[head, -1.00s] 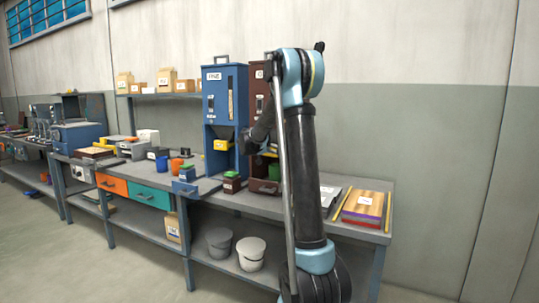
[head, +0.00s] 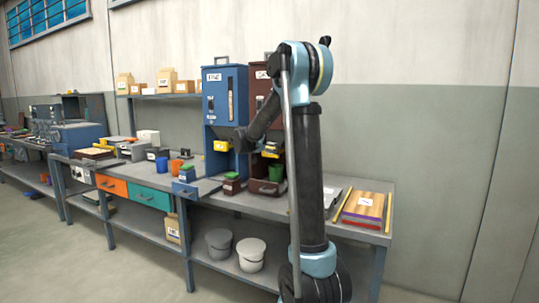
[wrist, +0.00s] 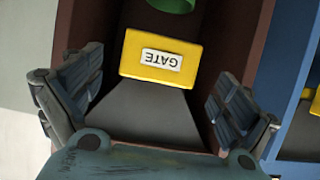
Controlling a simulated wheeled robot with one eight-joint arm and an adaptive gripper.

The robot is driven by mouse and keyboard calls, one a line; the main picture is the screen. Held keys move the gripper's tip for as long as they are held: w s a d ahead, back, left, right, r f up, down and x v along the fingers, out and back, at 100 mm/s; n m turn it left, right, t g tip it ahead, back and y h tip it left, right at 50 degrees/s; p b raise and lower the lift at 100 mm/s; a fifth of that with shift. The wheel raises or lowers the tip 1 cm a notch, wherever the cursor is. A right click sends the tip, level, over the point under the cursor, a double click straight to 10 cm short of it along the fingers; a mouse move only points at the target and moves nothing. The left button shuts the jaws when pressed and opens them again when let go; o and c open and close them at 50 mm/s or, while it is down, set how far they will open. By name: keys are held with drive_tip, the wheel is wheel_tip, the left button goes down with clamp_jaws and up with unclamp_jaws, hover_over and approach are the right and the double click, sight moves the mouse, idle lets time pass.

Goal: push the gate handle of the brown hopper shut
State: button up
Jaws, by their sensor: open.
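The brown hopper (head: 262,95) stands on the bench, partly hidden behind my arm. Its yellow gate handle (head: 272,150) shows below the hopper's body. In the wrist view the yellow gate handle (wrist: 165,58) has a white label reading GATE, upside down in the picture. My gripper (wrist: 153,88) is open and empty, with one finger on each side of the picture and the handle beyond, between them. Contact with the handle cannot be made out. In the head view my gripper (head: 243,141) is in front of the hoppers, left of the brown hopper's handle.
A green cup (head: 276,172) stands below the brown hopper's gate; part of it shows in the wrist view (wrist: 172,4). A blue hopper (head: 222,100) with its own yellow handle (head: 222,145) stands close on the left.

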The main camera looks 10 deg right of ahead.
drive_tip(key=v, duration=0.6)
drive_tip(key=shift+s+a, duration=0.2)
drive_tip(key=shift+s, duration=0.05)
drive_tip(key=s+d+f+n+g+y, duration=0.1)
drive_tip(key=s+d+f+g, duration=0.15)
drive_tip(key=s, duration=0.65)
drive_tip(key=s+d+f+n+g+y, duration=0.1)
drive_tip(key=s+d+f, duration=0.3)
drive_tip(key=s, duration=0.5)
drive_tip(key=s+d+f+n+g+y, duration=0.1)
drive_tip(key=s+d+f+g, duration=0.15)
drive_tip(key=s, duration=0.65)
drive_tip(key=s+a+f+n+g+y, duration=0.1)
drive_tip(key=s+a+f+n+y, duration=0.1)
drive_tip(key=s+f, duration=0.6)
drive_tip(key=s+a+f+n+g+y, duration=0.1)
drive_tip(key=s+f, duration=0.6)
drive_tip(key=s, duration=0.9)
drive_tip(key=shift+s+a+f+n+g+y, duration=0.15)
drive_tip(key=shift+a+f+n+g+y, duration=0.2)
drive_tip(key=shift+a+n+y, duration=0.45)
drive_tip(key=shift+f, duration=0.1)
